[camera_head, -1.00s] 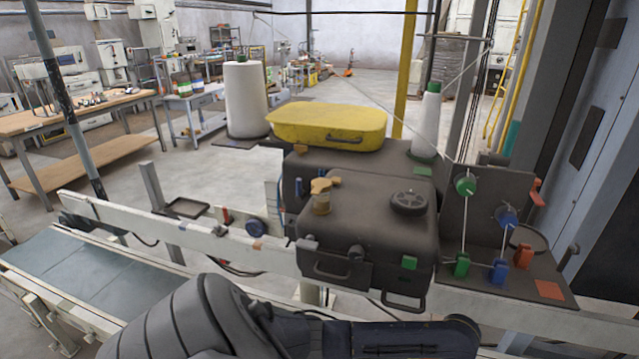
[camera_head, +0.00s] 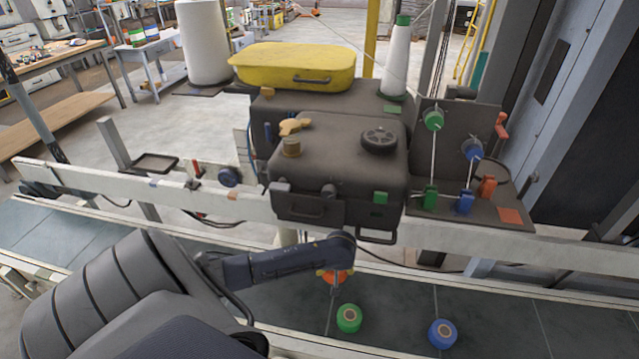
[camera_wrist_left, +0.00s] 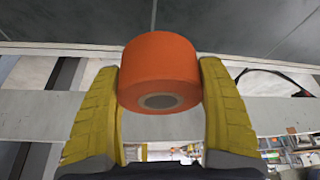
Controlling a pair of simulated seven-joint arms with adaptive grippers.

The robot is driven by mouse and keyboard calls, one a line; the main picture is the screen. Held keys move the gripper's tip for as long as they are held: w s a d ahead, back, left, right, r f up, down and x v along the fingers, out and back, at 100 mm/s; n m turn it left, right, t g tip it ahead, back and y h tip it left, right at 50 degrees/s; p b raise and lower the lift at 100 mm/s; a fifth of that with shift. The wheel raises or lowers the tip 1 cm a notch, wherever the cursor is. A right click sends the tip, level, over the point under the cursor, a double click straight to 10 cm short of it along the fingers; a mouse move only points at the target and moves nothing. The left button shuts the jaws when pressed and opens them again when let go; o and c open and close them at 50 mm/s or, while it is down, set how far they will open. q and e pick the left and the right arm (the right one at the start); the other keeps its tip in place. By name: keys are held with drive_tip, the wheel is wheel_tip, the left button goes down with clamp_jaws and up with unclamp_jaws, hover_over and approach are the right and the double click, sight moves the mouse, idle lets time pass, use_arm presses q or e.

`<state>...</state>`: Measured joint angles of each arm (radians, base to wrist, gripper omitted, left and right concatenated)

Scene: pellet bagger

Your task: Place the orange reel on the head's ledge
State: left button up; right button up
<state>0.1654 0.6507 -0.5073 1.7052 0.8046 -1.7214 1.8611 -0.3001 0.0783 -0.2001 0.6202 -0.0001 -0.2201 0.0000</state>
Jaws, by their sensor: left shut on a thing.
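The orange reel (camera_head: 333,278) is small and partly hidden by my left wrist in the head view. In the left wrist view the orange reel (camera_wrist_left: 160,70) sits between the two yellow fingers of my left gripper (camera_wrist_left: 160,85), which is shut on it. In the head view my left gripper (camera_head: 335,272) is low in front of the dark machine head (camera_head: 345,170), over the far side of the belt. The dark ledge (camera_head: 465,208) at the head's right carries green, blue and orange clips and an orange square patch (camera_head: 510,215). My right gripper is not in view.
A green reel (camera_head: 349,318) and a blue reel (camera_head: 442,333) are on the dark belt (camera_head: 390,312). A white rail (camera_head: 95,190) runs between belt and machine. Threads run from green (camera_head: 433,120) and blue (camera_head: 472,149) spools above the ledge.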

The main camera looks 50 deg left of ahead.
use_arm(q)
hover_over(333, 300)
wheel_tip(333, 300, down, 14)
drive_tip(key=shift+r, duration=0.25)
drive_tip(key=shift+f, duration=2.35)
drive_tip(key=o, duration=1.4)
drive_tip(key=shift+f, duration=0.15)
